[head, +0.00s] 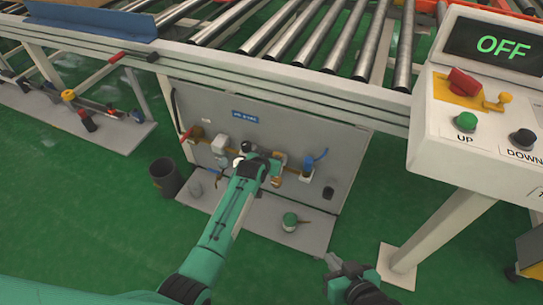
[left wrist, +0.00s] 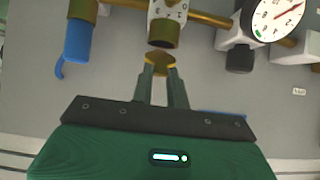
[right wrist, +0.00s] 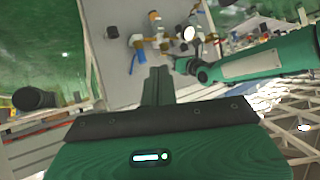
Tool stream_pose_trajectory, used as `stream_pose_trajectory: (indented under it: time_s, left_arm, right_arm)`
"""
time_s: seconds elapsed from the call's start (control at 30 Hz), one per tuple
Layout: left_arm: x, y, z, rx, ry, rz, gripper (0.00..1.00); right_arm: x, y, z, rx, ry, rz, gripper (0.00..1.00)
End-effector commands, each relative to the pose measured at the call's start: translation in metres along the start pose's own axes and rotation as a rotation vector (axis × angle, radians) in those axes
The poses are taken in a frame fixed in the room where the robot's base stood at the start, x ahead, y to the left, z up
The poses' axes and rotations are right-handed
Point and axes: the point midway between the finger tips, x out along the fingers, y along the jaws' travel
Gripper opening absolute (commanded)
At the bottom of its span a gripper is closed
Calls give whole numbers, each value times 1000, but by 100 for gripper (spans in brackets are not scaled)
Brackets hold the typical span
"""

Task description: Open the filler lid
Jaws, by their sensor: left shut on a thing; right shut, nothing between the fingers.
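The filler on the panel shows in the left wrist view as a white body with a brass neck (left wrist: 163,33). A small brass lid (left wrist: 160,62) sits between the fingertips of my left gripper (left wrist: 160,72), which is shut on it. The lid appears just off the end of the neck; I cannot tell whether they touch. In the head view my left gripper (head: 277,164) is at the panel and partly hides this spot. My right gripper (head: 333,262) is shut and empty, low in front of the panel, well apart from it.
The grey panel (head: 260,112) carries a brass pipe, a blue-handled valve (head: 320,158) and a gauge (left wrist: 276,17). A dark bin (head: 165,178) is left. Rollers (head: 310,40) are above; a control box (head: 470,130) is right.

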Motion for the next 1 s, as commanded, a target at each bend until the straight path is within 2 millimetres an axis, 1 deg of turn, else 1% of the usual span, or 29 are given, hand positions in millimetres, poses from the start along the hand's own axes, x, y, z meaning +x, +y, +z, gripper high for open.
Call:
stream_pose_trajectory:
  time_s: [0.1, 0.3, 0.77, 0.8, 0.9, 1.0]
  left_arm:
    - [-1, -1, -1, 1, -12, -1, 0]
    - [0, -1, -1, 1, -22, -1, 0]
    - [0, -1, -1, 0, -24, -1, 0]
    - [0, -1, -1, 0, -24, -1, 20]
    - [0, 0, -1, 0, -24, -1, 38]
    - [0, 0, -1, 0, -23, -1, 38]
  right_arm:
    - [-4, 6, 0, -1, -44, 15, 0]
    - [-8, 10, 3, -2, -86, 28, 0]
    - [-8, 12, 4, -3, -97, 32, 0]
    - [-8, 12, 4, -3, -97, 31, 0]
    - [-8, 12, 4, -3, -96, 31, 0]
    - [-9, 12, 4, -3, -96, 31, 0]
